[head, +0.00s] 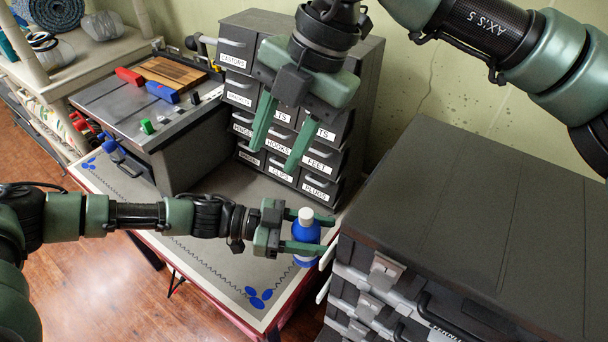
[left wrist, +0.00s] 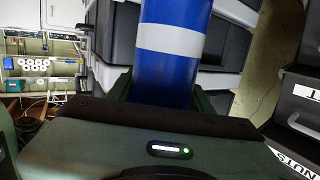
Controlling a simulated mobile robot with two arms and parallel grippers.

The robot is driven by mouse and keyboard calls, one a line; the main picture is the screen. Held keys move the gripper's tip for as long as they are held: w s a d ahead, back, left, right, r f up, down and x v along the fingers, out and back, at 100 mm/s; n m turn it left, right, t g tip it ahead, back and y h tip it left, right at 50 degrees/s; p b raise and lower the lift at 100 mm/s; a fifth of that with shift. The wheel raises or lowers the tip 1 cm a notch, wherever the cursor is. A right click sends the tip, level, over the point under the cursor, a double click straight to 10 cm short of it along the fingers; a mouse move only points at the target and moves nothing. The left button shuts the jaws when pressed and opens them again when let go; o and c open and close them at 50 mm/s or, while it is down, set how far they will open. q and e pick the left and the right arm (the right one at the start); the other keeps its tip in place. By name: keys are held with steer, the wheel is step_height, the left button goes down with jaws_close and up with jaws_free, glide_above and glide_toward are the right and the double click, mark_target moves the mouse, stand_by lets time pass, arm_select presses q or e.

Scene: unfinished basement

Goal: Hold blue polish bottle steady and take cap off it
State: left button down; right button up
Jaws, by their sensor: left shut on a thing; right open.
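The blue polish bottle (head: 306,233) stands upright with its white cap (head: 306,214) on top, near the right end of the table. My left gripper (head: 322,235) is shut around the bottle's body, one finger on each side, below the cap. In the left wrist view the blue bottle (left wrist: 168,80) with a white band fills the space between the fingers; its cap is out of that view. My right gripper (head: 275,155) is open and empty. It points down in front of the drawer cabinet, above and left of the bottle, apart from the cap.
A grey table (head: 220,262) with blue leaf patterns lies under the bottle. A labelled drawer cabinet (head: 360,80) stands at the back. A large dark toolbox stack (head: 480,200) stands close to the right. A grey case (head: 190,140) with small tools is at the back left.

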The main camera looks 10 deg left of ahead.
mark_target(304, 213)
steer(key=d+f+h, duration=0.1)
steer(key=f, duration=0.2)
steer(key=w+d+f+m+t+h, duration=0.1)
steer(key=f, duration=0.2)
steer(key=w+d+f+h, duration=0.1)
steer(key=f+h, duration=0.1)
steer(key=f, duration=0.1)
steer(key=shift+w+t, duration=0.15)
steer(key=shift+t, duration=0.25)
step_height(304, 213, down, 8)
steer(key=shift+r, duration=0.15)
steer(key=shift+c, duration=0.2)
